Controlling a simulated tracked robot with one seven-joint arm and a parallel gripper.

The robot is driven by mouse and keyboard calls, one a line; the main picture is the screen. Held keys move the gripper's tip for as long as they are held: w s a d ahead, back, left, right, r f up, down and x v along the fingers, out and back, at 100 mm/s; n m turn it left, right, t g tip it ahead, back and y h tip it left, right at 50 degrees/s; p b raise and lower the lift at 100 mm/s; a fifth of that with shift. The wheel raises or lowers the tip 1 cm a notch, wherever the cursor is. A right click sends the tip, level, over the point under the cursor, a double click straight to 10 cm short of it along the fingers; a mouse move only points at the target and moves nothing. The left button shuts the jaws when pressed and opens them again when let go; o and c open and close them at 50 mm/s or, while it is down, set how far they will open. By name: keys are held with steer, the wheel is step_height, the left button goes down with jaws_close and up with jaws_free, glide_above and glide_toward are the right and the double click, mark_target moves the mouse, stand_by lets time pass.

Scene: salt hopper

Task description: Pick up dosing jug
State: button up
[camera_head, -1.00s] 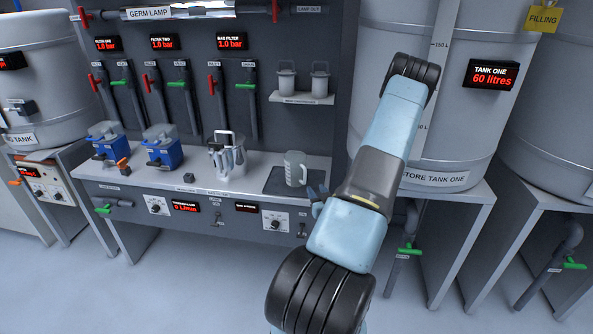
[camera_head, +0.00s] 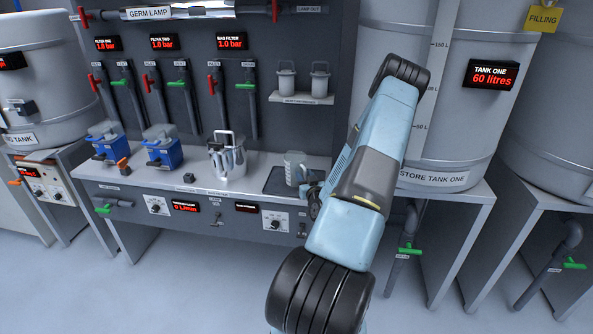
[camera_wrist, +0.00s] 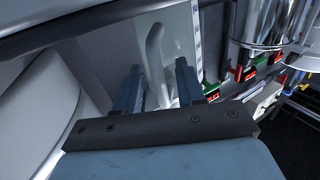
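The dosing jug, a pale translucent jug (camera_head: 294,167), stands upright on a dark mat (camera_head: 281,181) at the right end of the bench. My gripper (camera_head: 312,192) is at the jug's right side, partly hidden by my arm. In the wrist view, my gripper (camera_wrist: 159,84) has its two blue-grey fingers apart. The jug's pale curved handle (camera_wrist: 156,48) lies between them, and I see no clear grip on it. The jug's wall (camera_wrist: 180,30) shows just beyond the handle.
A shiny steel vessel (camera_head: 228,160) stands left of the mat, with two blue units (camera_head: 163,148) (camera_head: 108,146) farther left. A shelf (camera_head: 302,98) with two grey canisters hangs above. Store tank one (camera_head: 447,120) stands close right of my arm.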

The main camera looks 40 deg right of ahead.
steer(key=shift+c, duration=0.2)
jaws_close()
stand_by(0.6)
